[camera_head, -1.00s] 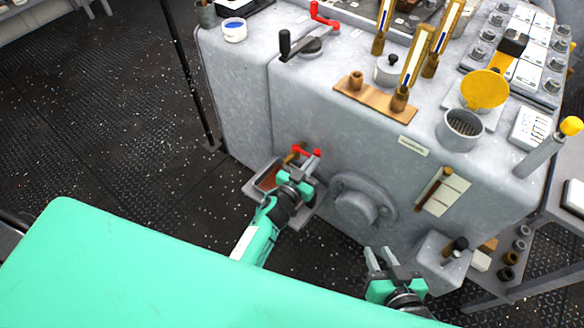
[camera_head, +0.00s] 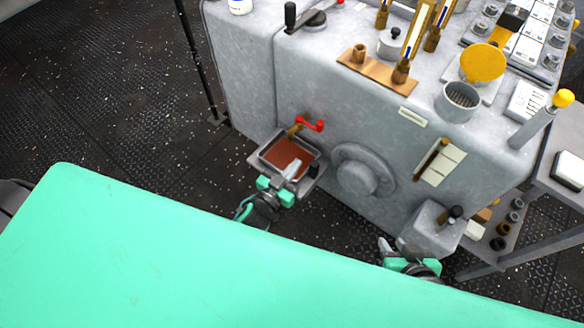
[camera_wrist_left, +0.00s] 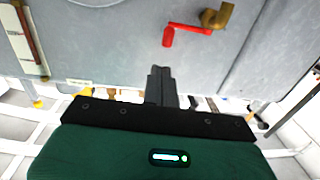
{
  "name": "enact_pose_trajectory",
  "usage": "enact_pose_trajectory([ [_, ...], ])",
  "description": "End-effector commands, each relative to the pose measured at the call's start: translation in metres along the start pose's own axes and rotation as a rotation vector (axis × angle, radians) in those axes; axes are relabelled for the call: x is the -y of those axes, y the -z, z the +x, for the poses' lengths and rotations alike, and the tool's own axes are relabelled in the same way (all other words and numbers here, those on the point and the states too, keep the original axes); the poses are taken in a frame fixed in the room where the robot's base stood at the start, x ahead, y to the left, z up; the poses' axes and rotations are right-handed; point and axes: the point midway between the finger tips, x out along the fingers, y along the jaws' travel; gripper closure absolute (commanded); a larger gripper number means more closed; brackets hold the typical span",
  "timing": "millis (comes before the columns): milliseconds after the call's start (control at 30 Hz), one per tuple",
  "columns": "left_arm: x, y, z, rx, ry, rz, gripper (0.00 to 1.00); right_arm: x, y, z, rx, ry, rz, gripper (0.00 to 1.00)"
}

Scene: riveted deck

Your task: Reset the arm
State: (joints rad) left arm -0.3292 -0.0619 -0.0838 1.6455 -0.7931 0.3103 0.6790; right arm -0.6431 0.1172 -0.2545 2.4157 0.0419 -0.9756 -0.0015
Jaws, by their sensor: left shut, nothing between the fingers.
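My left gripper (camera_head: 292,168) is shut and empty, over the near edge of a small metal tray (camera_head: 262,163) with a reddish-brown inside. In the left wrist view its fingers (camera_wrist_left: 160,82) are pressed together with nothing between them. A red tap handle (camera_head: 312,124) on a brass spout (camera_head: 295,130) is on the machine's side above the tray. The handle also shows in the left wrist view (camera_wrist_left: 183,30), apart from the fingers. My right gripper (camera_head: 392,247) is lower right, its fingers apart and empty, partly cut off by my green body.
The grey machine (camera_head: 240,70) fills the middle, with a round flange (camera_head: 357,178) right of the tray. A block with a dark-knobbed lever (camera_head: 453,215) and a side shelf (camera_head: 500,260) stand at the right. Dark floor (camera_head: 90,100) is open at the left.

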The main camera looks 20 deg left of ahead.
Motion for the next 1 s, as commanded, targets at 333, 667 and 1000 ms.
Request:
enact_pose_trajectory([
  [333, -0.001, 0.001, -0.008, -0.001, 0.0, 0.001, 1.0, -0.001, -0.001, -0.001, 0.012, -0.004, 0.0, 0.71],
  [667, 0.025, 0.023, -0.029, 0.111, 0.146, 0.001, 1.0, -0.001, -0.001, -0.001, 0.011, -0.003, 0.0, 0.71],
  [1000, 0.018, 0.053, -0.092, 0.467, 0.196, -0.062, 1.0, -0.001, -0.001, -0.001, 0.011, -0.003, 0.0, 0.71],
])
